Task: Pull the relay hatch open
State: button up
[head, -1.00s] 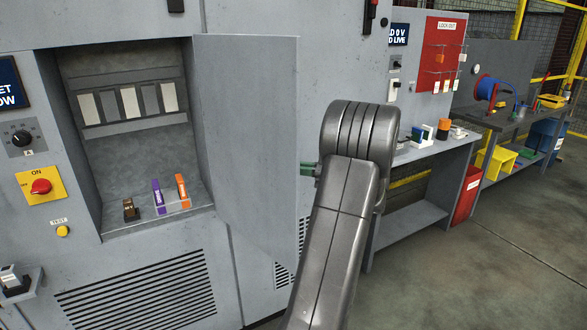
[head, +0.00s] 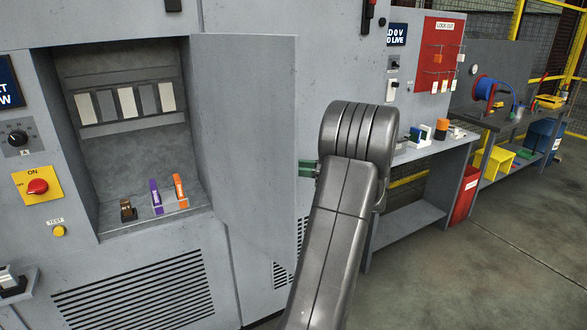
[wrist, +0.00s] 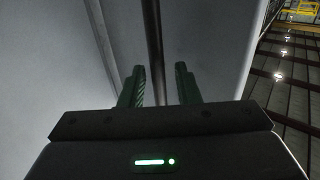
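The relay hatch (head: 245,140) is a grey panel standing swung open to the right of a recess in the grey cabinet. My gripper (head: 308,169) is just right of the hatch's free edge, mostly hidden behind my own arm. In the wrist view, my gripper (wrist: 161,84) has its two green fingers apart, with a visible gap. A dark upright bar (wrist: 154,45) shows between them, in front of pale panels; I cannot tell whether it touches a finger. No handle shows on the hatch in the head view.
The open recess (head: 140,150) holds a row of light and dark modules, with a brown, a purple and an orange piece on its floor. A knob and a red switch (head: 37,186) are at left. A grey bench (head: 430,150) and red bin (head: 464,193) stand right.

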jog(key=b+v, duration=0.2)
jog(key=v, duration=1.1)
jog(key=shift+b, duration=0.4)
jog(key=p+x, duration=0.3)
jog(key=x, duration=1.1)
jog(key=shift+d, duration=0.1)
jog(key=shift+s, duration=0.1)
